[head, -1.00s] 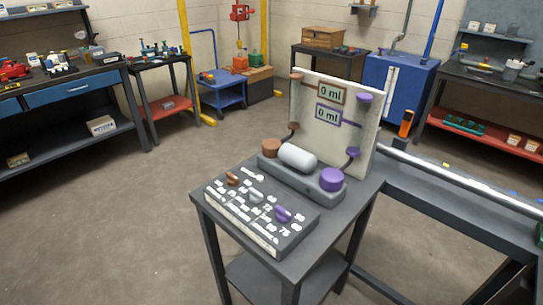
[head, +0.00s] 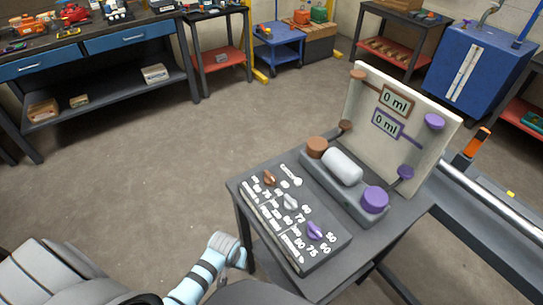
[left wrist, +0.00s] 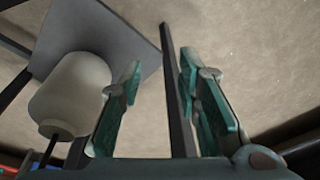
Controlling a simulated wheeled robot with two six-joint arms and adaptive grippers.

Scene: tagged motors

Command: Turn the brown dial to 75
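The brown dial (head: 269,179) is a small pointed knob at the far left end of the dark sloped panel (head: 318,258). White number labels surround it, too small to read with certainty. A grey dial (head: 290,202) and a purple dial (head: 315,230) sit along the same panel. My left arm comes in at the lower left of the head view, short of the panel. Its fingers are not clearly seen there. In the left wrist view my left gripper (left wrist: 160,72) has its two teal fingers apart, with nothing between them. My right gripper is in neither view.
Behind the panel, a grey base holds a brown knob (head: 317,147), a white cylinder (head: 342,166) and a purple knob (head: 375,199). An upright board (head: 403,135) shows two "0 ml" readouts. The grey table (head: 400,215) carries all this. Open floor lies to its left.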

